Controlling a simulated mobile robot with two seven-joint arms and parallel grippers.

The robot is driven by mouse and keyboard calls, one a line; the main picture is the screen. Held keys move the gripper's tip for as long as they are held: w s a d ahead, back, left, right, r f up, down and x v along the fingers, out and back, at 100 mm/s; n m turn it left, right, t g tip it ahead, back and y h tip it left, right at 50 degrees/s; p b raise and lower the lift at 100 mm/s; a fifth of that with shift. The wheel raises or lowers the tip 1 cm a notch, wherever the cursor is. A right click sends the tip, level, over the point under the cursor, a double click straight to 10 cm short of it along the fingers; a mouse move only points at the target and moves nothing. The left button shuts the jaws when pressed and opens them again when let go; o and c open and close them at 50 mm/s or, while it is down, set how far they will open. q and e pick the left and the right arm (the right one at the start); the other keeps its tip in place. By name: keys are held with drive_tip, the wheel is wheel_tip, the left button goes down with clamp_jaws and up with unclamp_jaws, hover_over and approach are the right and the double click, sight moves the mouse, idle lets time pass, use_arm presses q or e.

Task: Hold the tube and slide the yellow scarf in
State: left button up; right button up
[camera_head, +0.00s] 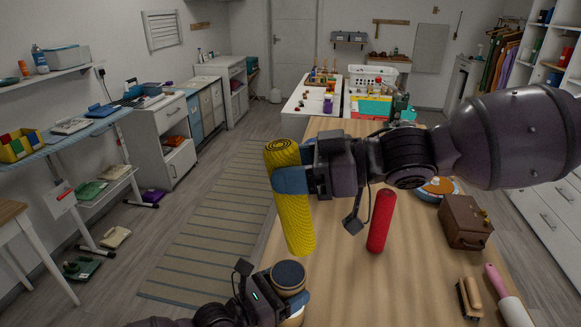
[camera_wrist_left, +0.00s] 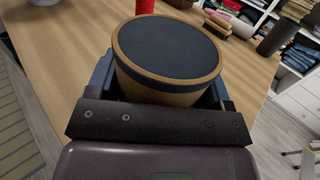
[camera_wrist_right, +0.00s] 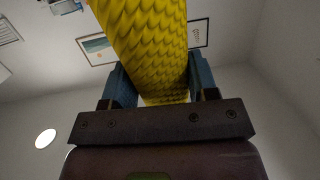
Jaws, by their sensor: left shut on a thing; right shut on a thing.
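The yellow scarf (camera_head: 295,225) is a tight, knitted roll, standing near upright with a slight tilt in the head view. My right gripper (camera_head: 290,180) is shut around its upper middle; the scarf also fills the jaws in the right wrist view (camera_wrist_right: 145,40). The tube (camera_wrist_left: 170,50) is a short tan cylinder with a dark blue round end facing up; I cannot tell whether that end is a cap or an opening. My left gripper (camera_head: 288,297) is shut on the tube (camera_head: 288,274). In the head view the scarf's lower end appears just above the tube, apart from it.
A red roll (camera_head: 381,220) stands on the wooden table (camera_head: 350,280). A brown case (camera_head: 465,222), a brush (camera_head: 469,298) and a pink-handled roller (camera_head: 509,305) lie to the right. A blue-rimmed round item (camera_head: 436,187) is behind my right arm. The table's middle is clear.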

sight(291, 247)
drive_tip(key=shift+w+f+m+t+y, duration=0.3)
drive_tip(key=shift+w+f+t+y, duration=0.1)
drive_tip(key=shift+f+t+y, duration=0.35)
drive_tip(key=shift+r+y, duration=0.1)
drive_tip(key=shift+y, duration=0.15)
drive_tip(key=shift+f, duration=7.95)
drive_tip(key=o, duration=1.1)
drive_tip(key=shift+o, duration=0.2)
